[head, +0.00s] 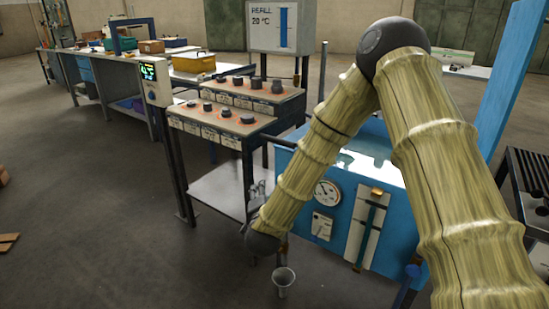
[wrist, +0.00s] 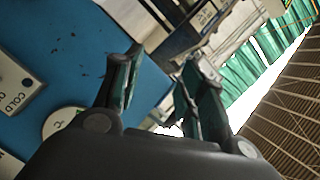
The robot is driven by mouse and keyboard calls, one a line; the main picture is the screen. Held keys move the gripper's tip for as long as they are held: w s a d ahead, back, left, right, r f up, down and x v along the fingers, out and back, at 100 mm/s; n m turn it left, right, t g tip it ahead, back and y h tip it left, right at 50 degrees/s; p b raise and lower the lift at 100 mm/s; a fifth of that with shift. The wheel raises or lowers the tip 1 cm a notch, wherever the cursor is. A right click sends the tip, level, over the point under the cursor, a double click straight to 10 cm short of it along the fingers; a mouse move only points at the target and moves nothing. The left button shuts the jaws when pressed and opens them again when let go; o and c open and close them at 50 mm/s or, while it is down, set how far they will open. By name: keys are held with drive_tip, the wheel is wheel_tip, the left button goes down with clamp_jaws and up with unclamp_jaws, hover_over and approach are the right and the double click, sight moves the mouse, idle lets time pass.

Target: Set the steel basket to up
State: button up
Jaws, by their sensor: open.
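The blue tank (head: 300,185) stands right of centre in the head view, its open top partly hidden by my arm. I cannot make out the steel basket itself. The tank's front has a white plate (head: 354,232) with an upright dark bar and an orange piece (head: 377,192) at its top. A round gauge (head: 327,193) and a small switch plate (head: 322,226) are to its left. In the wrist view my gripper (wrist: 160,80) is open and empty, with the blue panel (wrist: 60,45) and a COLD label (wrist: 15,95) alongside.
A stepped rack (head: 235,110) with several dark round pieces stands left of the tank, beside a post-mounted display (head: 155,80). A blue upright panel (head: 515,75) rises at right. The floor at left is mostly clear.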

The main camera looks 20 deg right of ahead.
sight(274, 142)
drive_tip(key=w+d+r+m+t+h+b, duration=0.25)
drive_tip(key=w+r+m+h+b, duration=0.2)
drive_tip(key=r+m+b, duration=0.4)
drive_tip(key=shift+n+g+h, duration=0.35)
drive_tip(key=shift+n+h, duration=0.1)
drive_tip(key=x, duration=0.7)
drive_tip(key=r+b+x, duration=0.1)
drive_tip(key=x, duration=0.3)
drive_tip(key=shift+s+d, duration=0.3)
drive_tip(key=shift+d, duration=0.05)
clamp_jaws()
